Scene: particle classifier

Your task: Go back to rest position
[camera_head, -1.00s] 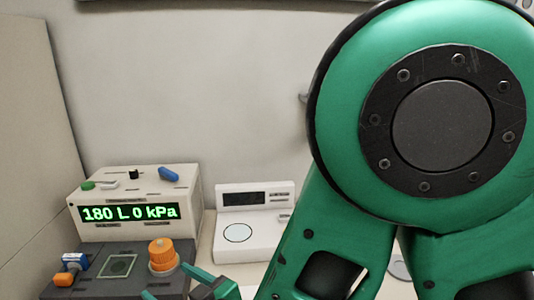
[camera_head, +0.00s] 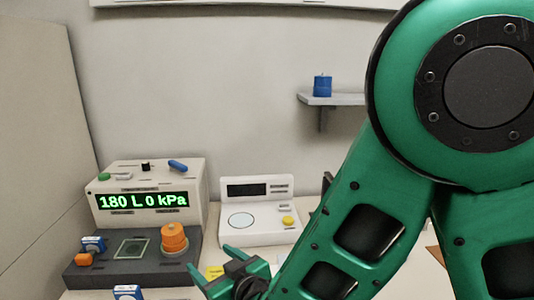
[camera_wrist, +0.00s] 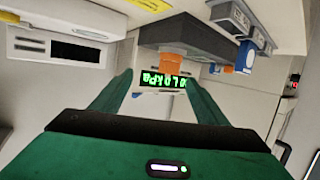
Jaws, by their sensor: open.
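My gripper (camera_head: 236,272) is at the bottom of the head view, with its green fingers apart and nothing between them. It is in front of and to the right of the particle classifier (camera_head: 150,180), a beige box whose green display reads "180 L 0 kPa". An orange knob-like part (camera_head: 174,238) stands on the classifier's dark base (camera_head: 125,262), apart from my fingers. In the wrist view the open fingers (camera_wrist: 165,85) frame the display, which appears upside down, and the orange part (camera_wrist: 165,62) shows beyond them.
A white device (camera_head: 258,218) with a round plate and yellow button stands right of the classifier. A wall shelf (camera_head: 345,99) holds a blue container (camera_head: 322,86). Small blue-and-white boxes (camera_head: 93,245) sit on and before the dark base. A yellow item (camera_head: 214,272) lies near my gripper.

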